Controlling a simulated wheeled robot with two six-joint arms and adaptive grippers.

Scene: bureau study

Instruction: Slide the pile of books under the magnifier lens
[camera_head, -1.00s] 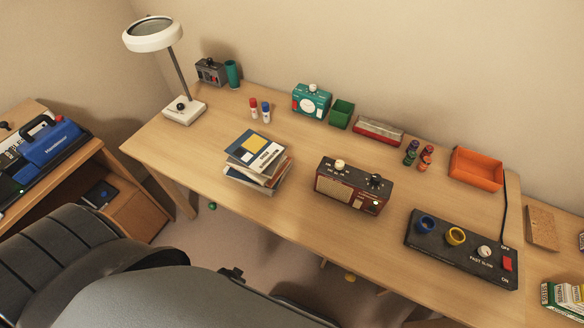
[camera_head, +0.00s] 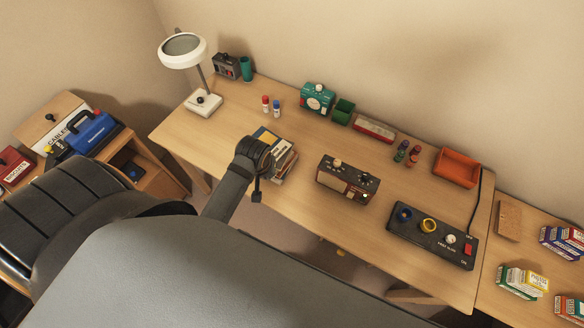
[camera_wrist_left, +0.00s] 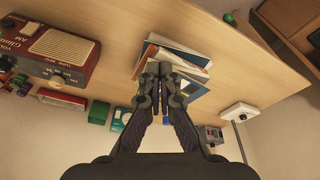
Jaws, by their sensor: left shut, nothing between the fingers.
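The pile of books (camera_head: 284,160) lies on the desk, partly hidden by my left arm in the head view. It also shows in the left wrist view (camera_wrist_left: 190,54), behind my fingertips. The magnifier is a white ring lens (camera_head: 183,46) on a thin stem with a white base (camera_head: 203,103), at the desk's far left. Its base also shows in the left wrist view (camera_wrist_left: 238,111). The pile is right of the base and nearer the front edge. My left gripper (camera_wrist_left: 159,70) is shut and empty at the pile; I cannot tell whether it touches. My right gripper is out of view.
A brown radio (camera_head: 347,180) stands right of the pile. Red and blue small bottles (camera_head: 271,106) stand behind the pile. A black control panel (camera_head: 430,237) and an orange tray (camera_head: 457,167) are farther right. The desk (camera_head: 222,135) is bare between pile and magnifier base.

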